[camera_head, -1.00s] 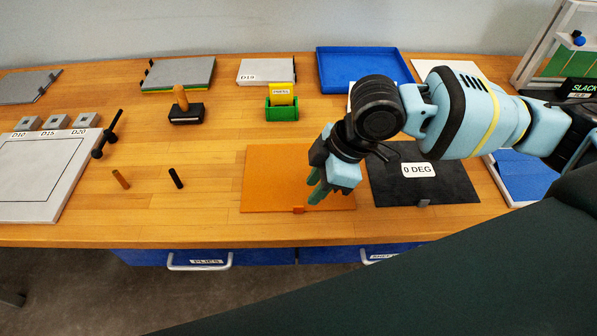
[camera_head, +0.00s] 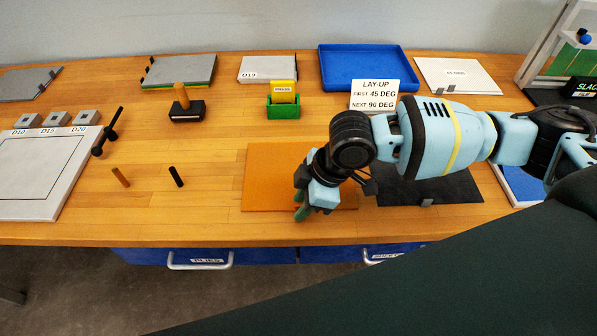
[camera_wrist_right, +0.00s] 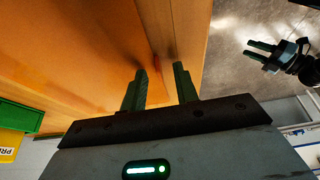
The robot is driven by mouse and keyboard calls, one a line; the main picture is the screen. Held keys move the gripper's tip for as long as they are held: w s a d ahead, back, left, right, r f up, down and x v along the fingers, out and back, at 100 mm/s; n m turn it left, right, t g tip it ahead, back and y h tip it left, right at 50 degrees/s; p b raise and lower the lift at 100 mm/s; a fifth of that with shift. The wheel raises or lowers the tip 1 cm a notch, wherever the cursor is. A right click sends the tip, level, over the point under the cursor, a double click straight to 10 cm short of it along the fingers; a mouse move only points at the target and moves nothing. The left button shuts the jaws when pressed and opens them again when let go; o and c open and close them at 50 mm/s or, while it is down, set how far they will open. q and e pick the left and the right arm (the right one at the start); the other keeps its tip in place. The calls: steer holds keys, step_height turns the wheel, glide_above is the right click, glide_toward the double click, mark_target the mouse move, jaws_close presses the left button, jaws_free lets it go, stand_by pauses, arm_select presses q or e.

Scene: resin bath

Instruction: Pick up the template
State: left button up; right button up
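The template appears to be the flat orange sheet (camera_head: 268,180), lying on the bench near its front edge. In the head view my right gripper (camera_head: 300,214) is low over its front edge and hides the small tab there. In the right wrist view, my right gripper's two green fingers (camera_wrist_right: 161,84) are apart, pointing at the orange surface (camera_wrist_right: 85,45). A reddish strip, probably the tab, shows between and beyond the fingertips; contact cannot be told. My left gripper (camera_wrist_right: 261,53) shows at the right of the wrist view, fingers apart and empty; it is outside the head view.
A black sheet (camera_head: 440,190) lies right of the orange sheet, partly behind my arm. A lay-up card (camera_head: 375,95), green holder (camera_head: 283,110) and blue tray (camera_head: 325,70) stand behind. Two short pegs lie left; bare wood separates them from the orange sheet.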

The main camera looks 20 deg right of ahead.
jaws_close()
steer(key=shift+r, duration=0.15)
steer(key=shift+r, duration=0.55)
step_height(320, 180, up, 2)
steer(key=shift+r, duration=0.2)
steer(key=s+a+r, duration=0.1)
steer(key=s+a, duration=0.9)
steer(key=a, duration=0.2)
steer(key=shift+s+r+p, duration=0.15)
steer(key=shift+s+p, duration=0.15)
steer(key=shift+s, duration=0.1)
